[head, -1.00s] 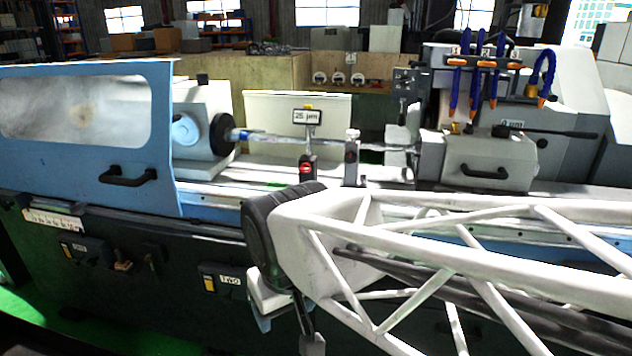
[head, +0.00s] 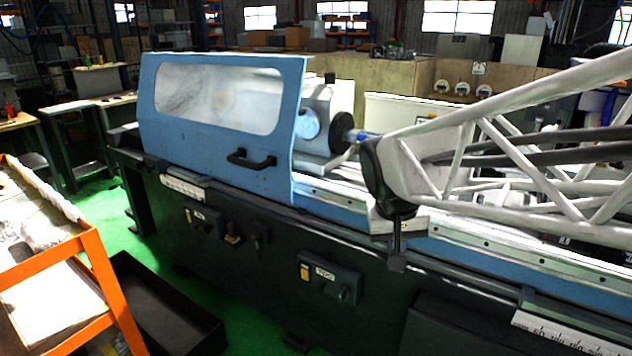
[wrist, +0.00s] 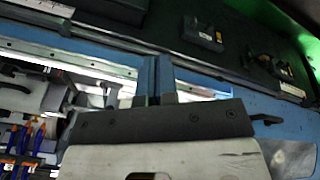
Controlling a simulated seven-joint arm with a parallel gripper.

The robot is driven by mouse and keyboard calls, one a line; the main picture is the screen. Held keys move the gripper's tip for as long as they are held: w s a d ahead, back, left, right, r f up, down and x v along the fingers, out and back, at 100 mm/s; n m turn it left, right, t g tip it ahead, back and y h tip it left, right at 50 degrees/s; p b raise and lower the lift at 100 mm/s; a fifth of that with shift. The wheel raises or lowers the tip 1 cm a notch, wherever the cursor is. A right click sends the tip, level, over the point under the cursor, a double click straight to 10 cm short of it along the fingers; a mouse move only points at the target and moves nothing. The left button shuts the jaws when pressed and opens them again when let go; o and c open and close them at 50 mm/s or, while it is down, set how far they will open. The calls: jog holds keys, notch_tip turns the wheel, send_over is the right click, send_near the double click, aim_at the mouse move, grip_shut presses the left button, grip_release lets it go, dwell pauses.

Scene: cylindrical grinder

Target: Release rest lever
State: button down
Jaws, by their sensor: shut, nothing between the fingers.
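The cylindrical grinder's bed (head: 480,245) runs across the head view, with its blue guard door (head: 215,120) at the left and the dark chuck (head: 341,132) beside it. My gripper (head: 397,262) points down in front of the bed's front edge in the head view. In the wrist view my gripper's fingers (wrist: 157,78) are together and empty over the bed rails. My white lattice arm covers the part of the bed where the rests stand in the head view. I cannot make out the rest lever in either current view.
A control box (head: 328,279) marked TWO is on the dark front panel, below and left of my gripper. The guard door's black handle (head: 251,159) sticks out. An orange-framed cart (head: 75,265) stands at the lower left.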

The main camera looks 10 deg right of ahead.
jog(key=w+d+f+m+g+h, duration=0.1)
jog(key=w+d+f+m+h, duration=0.1)
jog(key=w+d, duration=1.4)
jog(key=w+d+f+m+g+h, duration=0.1)
jog(key=w+d+f+m+h, duration=0.2)
jog(key=w+d, duration=1.3)
notch_tip(320, 180, down, 2)
jog(key=shift+w+f+m, duration=0.25)
jog(key=shift+w+m, duration=0.05)
jog(key=shift+m, duration=0.5)
jog(key=shift+d, duration=0.1)
jog(key=s+d+f, duration=0.2)
jog(key=d+f, duration=0.6)
jog(key=d, duration=0.1)
jog(key=shift+s, duration=0.4)
